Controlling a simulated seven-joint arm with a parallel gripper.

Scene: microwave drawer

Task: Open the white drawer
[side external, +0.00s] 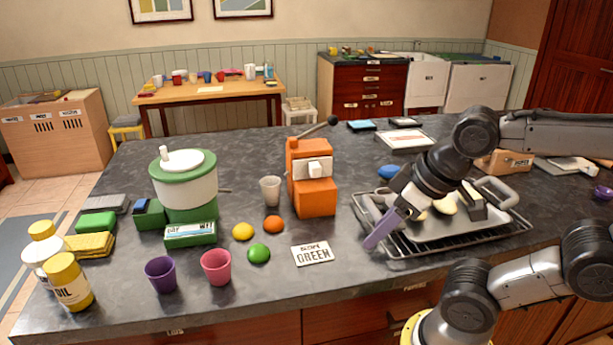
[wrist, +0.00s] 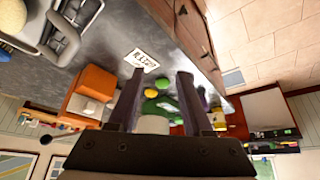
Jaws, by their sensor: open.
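I cannot clearly pick out a white drawer. White cabinet fronts (side external: 427,82) stand by the back wall, far from my gripper, beside a dark red drawer chest (side external: 368,90). My gripper (side external: 376,240) points down and left above the counter, by the left edge of the metal tray. Its purple fingers also show in the wrist view (wrist: 158,75), spread apart with nothing held between them. The drawer fronts (side external: 345,322) under the near counter edge are reddish brown and look shut; they also show in the wrist view (wrist: 190,28).
Some clear counter lies between the card and the rack.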

